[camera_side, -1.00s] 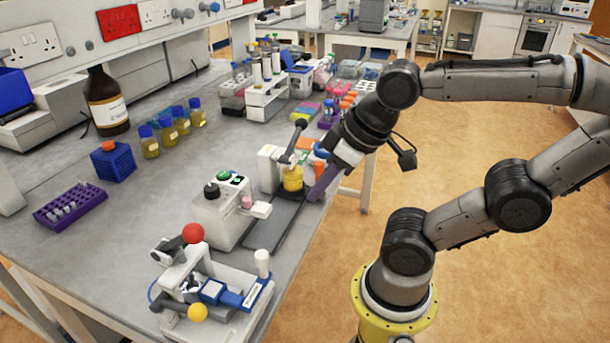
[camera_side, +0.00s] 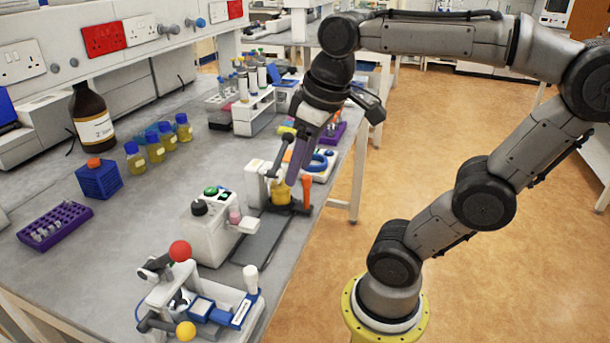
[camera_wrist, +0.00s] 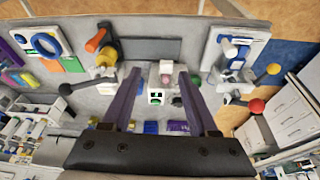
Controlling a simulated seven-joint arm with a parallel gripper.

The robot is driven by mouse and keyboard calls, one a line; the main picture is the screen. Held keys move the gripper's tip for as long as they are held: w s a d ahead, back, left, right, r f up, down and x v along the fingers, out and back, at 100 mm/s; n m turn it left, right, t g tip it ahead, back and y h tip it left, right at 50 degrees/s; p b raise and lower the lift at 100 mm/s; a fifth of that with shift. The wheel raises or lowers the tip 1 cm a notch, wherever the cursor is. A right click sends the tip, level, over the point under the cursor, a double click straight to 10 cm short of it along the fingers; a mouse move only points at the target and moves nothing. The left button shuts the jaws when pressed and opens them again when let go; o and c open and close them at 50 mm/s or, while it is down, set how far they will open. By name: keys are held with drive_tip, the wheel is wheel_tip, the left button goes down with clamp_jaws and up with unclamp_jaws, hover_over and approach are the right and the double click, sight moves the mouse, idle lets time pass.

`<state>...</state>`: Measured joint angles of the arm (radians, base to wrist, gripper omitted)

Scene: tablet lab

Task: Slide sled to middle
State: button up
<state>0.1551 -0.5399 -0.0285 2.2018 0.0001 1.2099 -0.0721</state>
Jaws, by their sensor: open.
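The dark grey rail (camera_side: 258,245) runs along the bench's front side between the lever press (camera_side: 262,185) and the white device (camera_side: 213,228). A yellow cylinder on a dark base (camera_side: 280,194), which appears to be the sled, sits at the rail's far end by the press. An upright orange handle (camera_side: 306,192) stands beside it. In the wrist view the yellow piece (camera_wrist: 107,54) and handle (camera_wrist: 96,40) lie left of the bare rail (camera_wrist: 150,50). My gripper (camera_side: 292,182) is open above this end; its purple fingers (camera_wrist: 160,72) show apart with nothing held.
A small press with red (camera_side: 180,251) and yellow (camera_side: 186,331) knobs stands at the near end. Behind are yellow bottles (camera_side: 155,148), a brown bottle (camera_side: 93,117), a blue box (camera_side: 98,178) and a purple rack (camera_side: 55,224). The mid-rail is clear.

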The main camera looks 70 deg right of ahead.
drive_tip(key=w+d+r+m+g, duration=0.2)
drive_tip(key=w+d+r+m, duration=0.15)
drive_tip(key=d, duration=0.45)
drive_tip(key=m+g, duration=0.1)
drive_tip(key=m, duration=0.1)
hover_over(307, 177)
wheel_tip(307, 177, down, 3)
drive_tip(key=shift+y, duration=0.3)
wheel_tip(307, 177, down, 14)
drive_tip(key=shift+w+r, duration=0.1)
drive_tip(key=shift+r, duration=0.15)
clamp_jaws()
drive_tip(key=shift+r, duration=0.1)
idle(0.4)
